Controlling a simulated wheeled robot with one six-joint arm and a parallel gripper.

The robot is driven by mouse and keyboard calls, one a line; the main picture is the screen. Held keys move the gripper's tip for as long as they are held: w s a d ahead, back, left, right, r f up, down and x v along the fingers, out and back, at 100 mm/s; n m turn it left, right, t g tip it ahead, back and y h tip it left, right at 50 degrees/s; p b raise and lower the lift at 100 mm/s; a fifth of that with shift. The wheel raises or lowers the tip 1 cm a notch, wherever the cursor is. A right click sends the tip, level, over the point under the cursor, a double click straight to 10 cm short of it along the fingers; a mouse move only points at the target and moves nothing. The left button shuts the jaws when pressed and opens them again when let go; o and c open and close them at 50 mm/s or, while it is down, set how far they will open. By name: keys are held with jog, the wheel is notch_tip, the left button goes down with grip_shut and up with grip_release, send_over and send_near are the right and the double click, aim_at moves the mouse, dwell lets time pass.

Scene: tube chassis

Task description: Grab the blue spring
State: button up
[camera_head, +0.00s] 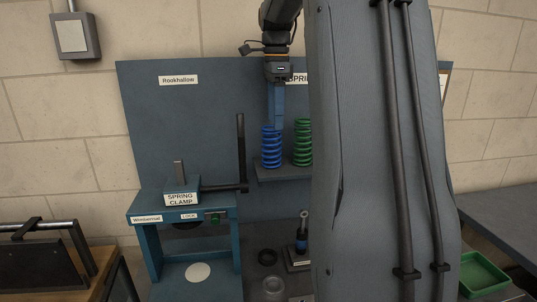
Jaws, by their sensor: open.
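The blue spring (271,148) stands upright on a small grey shelf (278,175) fixed to the blue back panel. My gripper (276,116) comes down from above, pointing downward, with its fingertips just over the top of the blue spring. It is open, and the blue spring stands below the fingers. I cannot tell from this view whether the fingers touch the spring's top coils.
A green spring (303,143) stands close to the right of the blue one. A blue spring clamp station (181,205) with an upright dark lever (241,150) is to the left. My grey column blocks the right middle. A green tray (482,274) lies at lower right.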

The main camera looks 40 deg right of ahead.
aim_at(271, 148)
jog(key=shift+w+a+f+p, duration=0.1)
jog(key=shift+w+f+p, duration=0.05)
jog(key=shift+f, duration=1.65)
jog(key=shift+w+a+f+p, duration=0.1)
jog(key=shift+w+f+p, duration=0.1)
jog(key=shift+f, duration=1.6)
jog(key=shift+w+a+f+p, duration=0.1)
jog(key=shift+w+f, duration=0.05)
jog(key=shift+f, duration=1.65)
jog(key=c, duration=1.4)
